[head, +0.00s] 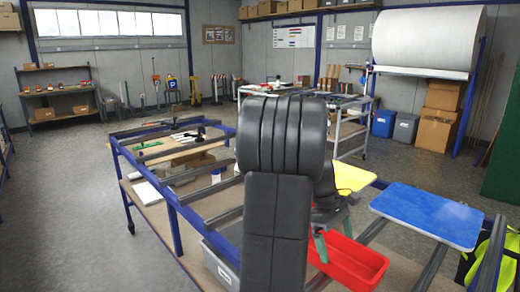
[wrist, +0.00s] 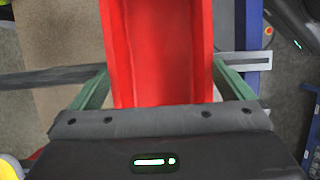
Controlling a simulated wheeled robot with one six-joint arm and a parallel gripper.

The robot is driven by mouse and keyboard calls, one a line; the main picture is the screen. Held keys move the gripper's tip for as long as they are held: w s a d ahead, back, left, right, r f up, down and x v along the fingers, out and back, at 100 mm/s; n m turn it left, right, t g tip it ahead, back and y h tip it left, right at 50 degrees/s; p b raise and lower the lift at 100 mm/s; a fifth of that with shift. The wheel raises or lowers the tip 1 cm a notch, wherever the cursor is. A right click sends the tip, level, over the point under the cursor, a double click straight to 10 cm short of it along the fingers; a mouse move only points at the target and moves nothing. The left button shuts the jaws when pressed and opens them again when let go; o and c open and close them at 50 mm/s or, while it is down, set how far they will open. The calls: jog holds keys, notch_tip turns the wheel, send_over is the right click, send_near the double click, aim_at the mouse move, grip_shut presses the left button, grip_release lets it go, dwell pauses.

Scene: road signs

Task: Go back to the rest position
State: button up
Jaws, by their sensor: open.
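My gripper (head: 336,246) hangs at the near end of the red bin (head: 352,264), partly hidden behind my dark arm. In the wrist view my gripper (wrist: 160,82) has its two green fingers spread wide. The red bin (wrist: 158,50) shows between them in the picture, and I cannot tell whether they touch it. The inside of the bin that shows looks empty.
A blue sign plate (head: 428,214) lies at the right of the blue frame table, and a yellow one (head: 350,178) is behind my arm. A grey bin (head: 218,266) sits lower left. Open floor (head: 75,185) lies to the left.

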jog(key=shift+x, duration=1.05)
jog(key=shift+r, duration=1.6)
jog(key=shift+f, duration=0.15)
